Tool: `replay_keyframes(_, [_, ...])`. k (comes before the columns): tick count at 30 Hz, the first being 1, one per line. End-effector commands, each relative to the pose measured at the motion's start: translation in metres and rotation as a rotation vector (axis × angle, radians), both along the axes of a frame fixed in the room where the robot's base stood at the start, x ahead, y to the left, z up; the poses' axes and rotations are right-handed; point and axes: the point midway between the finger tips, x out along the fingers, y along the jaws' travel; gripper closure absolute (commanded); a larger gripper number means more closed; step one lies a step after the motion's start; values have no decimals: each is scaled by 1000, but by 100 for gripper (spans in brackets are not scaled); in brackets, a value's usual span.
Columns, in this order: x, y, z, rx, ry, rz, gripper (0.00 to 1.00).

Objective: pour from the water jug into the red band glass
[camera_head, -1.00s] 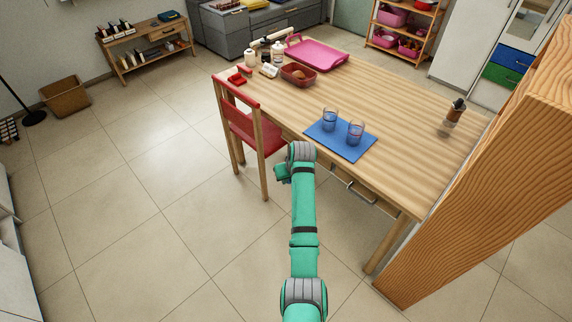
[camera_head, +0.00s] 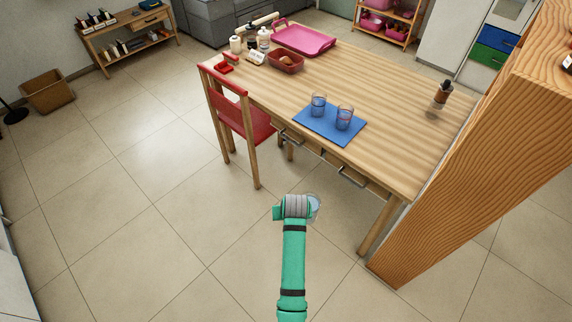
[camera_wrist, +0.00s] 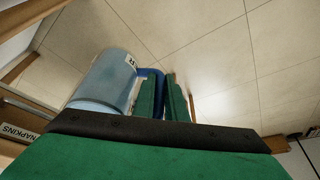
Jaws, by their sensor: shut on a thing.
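In the wrist view my gripper (camera_wrist: 164,84) is shut on the blue handle of the water jug (camera_wrist: 100,80), a clear bluish vessel. In the head view only part of the jug (camera_head: 315,206) shows, at the right of my arm's end, over the floor in front of the table; my arm hides the fingers there. Two clear glasses stand upright, apart, on a blue mat (camera_head: 321,133). The right glass (camera_head: 344,119) seems to have a faint reddish band near its rim; the left glass (camera_head: 318,106) looks bluish.
The mat lies near the front edge of the wooden table (camera_head: 390,120). A red chair (camera_head: 240,115) stands at the table's left front. A thick wooden post (camera_head: 470,170) rises at the right. A brown-topped bottle (camera_head: 442,94) and a pink tray (camera_head: 303,39) stand on the table.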

Motion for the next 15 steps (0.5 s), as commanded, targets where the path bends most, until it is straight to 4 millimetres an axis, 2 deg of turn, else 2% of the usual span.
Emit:
replay_keyframes(6, [-39,-13,-12,-7,-3,-74,100])
replay_keyframes(15, [-75,-27,-18,-18,-6,-146,100])
